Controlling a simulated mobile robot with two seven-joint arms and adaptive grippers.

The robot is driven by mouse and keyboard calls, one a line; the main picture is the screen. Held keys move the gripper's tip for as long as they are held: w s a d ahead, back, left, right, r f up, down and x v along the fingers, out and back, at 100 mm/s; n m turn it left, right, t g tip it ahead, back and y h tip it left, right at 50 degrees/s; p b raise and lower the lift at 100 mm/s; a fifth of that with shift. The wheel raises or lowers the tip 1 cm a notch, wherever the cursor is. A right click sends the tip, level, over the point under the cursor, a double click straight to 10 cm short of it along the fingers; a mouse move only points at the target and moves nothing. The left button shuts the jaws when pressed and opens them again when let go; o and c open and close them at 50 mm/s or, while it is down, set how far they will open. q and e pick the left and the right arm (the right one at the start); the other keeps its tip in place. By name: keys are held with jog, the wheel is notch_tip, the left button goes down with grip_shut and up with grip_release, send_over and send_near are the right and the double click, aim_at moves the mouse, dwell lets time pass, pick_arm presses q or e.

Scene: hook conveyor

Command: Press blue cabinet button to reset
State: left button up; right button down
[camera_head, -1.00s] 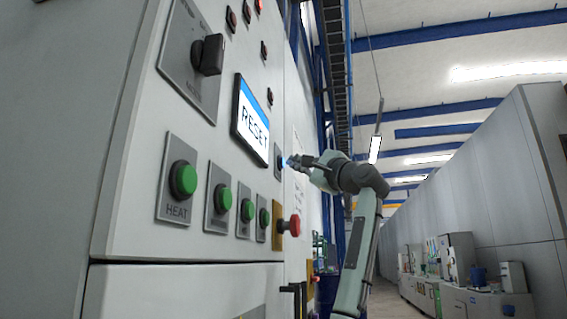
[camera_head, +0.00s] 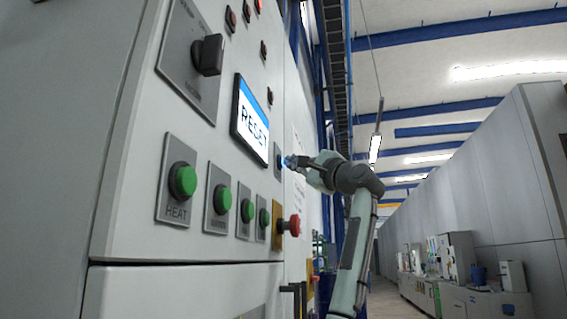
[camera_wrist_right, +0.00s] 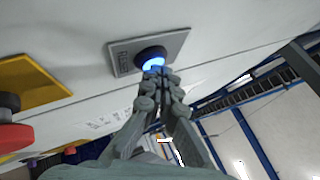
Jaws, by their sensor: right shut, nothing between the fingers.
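The blue button (camera_wrist_right: 153,64) glows in a dark round collar on a small grey plate (camera_wrist_right: 122,60) on the white cabinet (camera_head: 130,235). In the head view the blue glow (camera_head: 284,162) shows just right of the screen (camera_head: 251,120), which reads RESET. My right gripper (camera_wrist_right: 160,76) is shut and empty. Its fingertips are at the lower edge of the button in the wrist view; I cannot tell whether they touch it. In the head view the right gripper (camera_head: 290,162) points left at the button plate. My left gripper is not in view.
A red mushroom button (camera_head: 294,226) on a yellow plate sits below the blue button. Several green buttons (camera_head: 184,181) line the panel to the left. A black rotary switch (camera_head: 208,55) sticks out at the upper left. The aisle to the right is open.

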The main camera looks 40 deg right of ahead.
jog(key=shift+w+a, duration=0.15)
dwell(0.3)
jog(key=shift+s+d, duration=0.5)
jog(key=shift+s, duration=0.2)
jog(key=shift+d, duration=0.1)
jog(key=s+d, duration=0.1)
jog(key=s, duration=0.1)
jog(key=s+d, duration=0.2)
jog(key=shift+b, duration=0.3)
jog(key=shift+f, duration=0.1)
dwell(0.7)
